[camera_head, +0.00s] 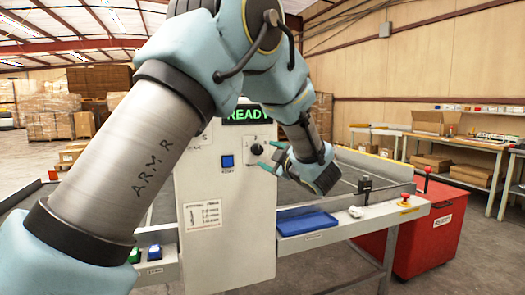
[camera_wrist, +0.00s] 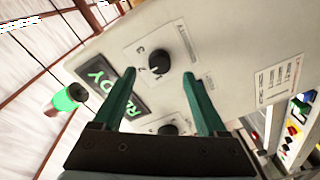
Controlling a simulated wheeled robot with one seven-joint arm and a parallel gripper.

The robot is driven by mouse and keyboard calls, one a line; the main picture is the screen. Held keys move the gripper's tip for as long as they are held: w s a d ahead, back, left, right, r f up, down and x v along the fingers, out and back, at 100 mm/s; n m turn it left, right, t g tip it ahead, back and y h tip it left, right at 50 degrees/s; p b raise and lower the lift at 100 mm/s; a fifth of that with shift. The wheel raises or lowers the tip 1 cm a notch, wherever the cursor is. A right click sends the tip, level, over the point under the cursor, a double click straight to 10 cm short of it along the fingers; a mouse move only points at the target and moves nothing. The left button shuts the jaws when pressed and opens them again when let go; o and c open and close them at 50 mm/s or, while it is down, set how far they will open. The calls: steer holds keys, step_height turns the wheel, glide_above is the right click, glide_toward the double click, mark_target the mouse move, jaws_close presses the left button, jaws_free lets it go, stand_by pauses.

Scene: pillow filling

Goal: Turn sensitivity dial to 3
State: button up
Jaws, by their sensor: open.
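A white control cabinet (camera_head: 205,240) stands in the middle of the head view. A black dial (camera_head: 257,149) is on its front, right of a blue button. In the wrist view a round black dial (camera_wrist: 160,62) sits on a light plate with printed marks around it and a pale mark at its lower left. A second black knob (camera_wrist: 168,129) shows lower down, partly hidden by my gripper.
A green READY display (camera_head: 248,115) tops the panel; the blue button (camera_head: 228,161) is below it. A blue tray (camera_head: 307,223) lies on the bench to the right. A red bin (camera_head: 440,235) stands further right. A green lamp (camera_wrist: 66,98) shows at the wrist view's left.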

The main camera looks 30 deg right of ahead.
mark_target(260, 151)
steer(key=shift+w+p, duration=0.4)
steer(key=shift+w, duration=2)
jaws_close()
